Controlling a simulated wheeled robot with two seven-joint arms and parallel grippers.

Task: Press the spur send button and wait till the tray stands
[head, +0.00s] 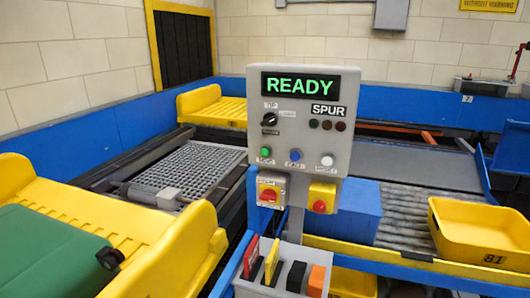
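A grey control panel (290,105) stands upright in the middle of the head view. Its display (311,85) reads READY in green. A SPUR label (326,111) sits above three dark lamps (327,125). Below are a green button (265,152), a blue button (295,155) and a white button (327,160); their small labels are too blurred to read surely. A black selector knob (269,119) is at upper left. A yellow tray (470,213) marked 81 sits on the right-hand rollers. Another yellow tray (175,245) at left carries a green case (45,255). Neither gripper shows.
A holder (270,287) with coloured cards stands below. A blue box (355,208) is behind the panel. A third yellow tray (212,108) is at back left beyond a grid conveyor (190,166).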

